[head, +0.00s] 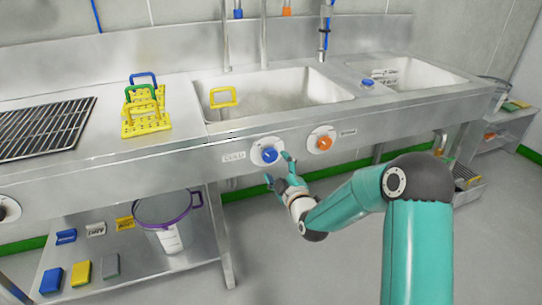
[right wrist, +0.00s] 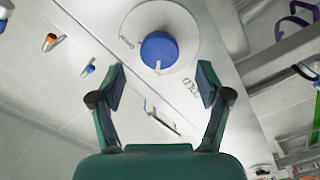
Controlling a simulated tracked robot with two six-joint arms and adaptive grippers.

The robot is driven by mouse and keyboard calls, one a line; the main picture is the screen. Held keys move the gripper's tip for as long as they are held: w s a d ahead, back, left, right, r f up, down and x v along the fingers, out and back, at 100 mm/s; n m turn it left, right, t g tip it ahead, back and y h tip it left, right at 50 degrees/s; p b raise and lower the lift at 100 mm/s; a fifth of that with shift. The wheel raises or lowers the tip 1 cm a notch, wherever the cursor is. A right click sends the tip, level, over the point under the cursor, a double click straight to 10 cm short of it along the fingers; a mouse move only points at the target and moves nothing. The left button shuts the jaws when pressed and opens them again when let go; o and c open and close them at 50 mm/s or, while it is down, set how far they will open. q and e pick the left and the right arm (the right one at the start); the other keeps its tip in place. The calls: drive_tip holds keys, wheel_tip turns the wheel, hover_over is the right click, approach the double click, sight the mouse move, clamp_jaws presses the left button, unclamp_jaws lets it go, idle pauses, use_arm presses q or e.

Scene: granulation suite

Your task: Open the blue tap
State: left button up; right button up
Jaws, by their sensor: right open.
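The blue tap (head: 268,155) is a round knob on a white disc on the front of the steel sink unit, beside a "COLD" label (head: 234,156). In the right wrist view the blue knob (right wrist: 159,50) lies ahead, just beyond the fingertips and between their lines. My right gripper (head: 278,168) is open just below and in front of the blue tap. Its two fingers (right wrist: 160,84) are spread and empty, apart from the knob as far as I can tell. My left gripper is not in view.
An orange tap (head: 323,142) sits to the right on the same front panel. Above are the sink basin (head: 325,85) and yellow holders (head: 147,123). A purple-rimmed bucket (head: 190,222) stands on the lower shelf at left. The floor in front is clear.

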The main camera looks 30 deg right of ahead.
sight(271, 157)
drive_tip(key=x, duration=0.6)
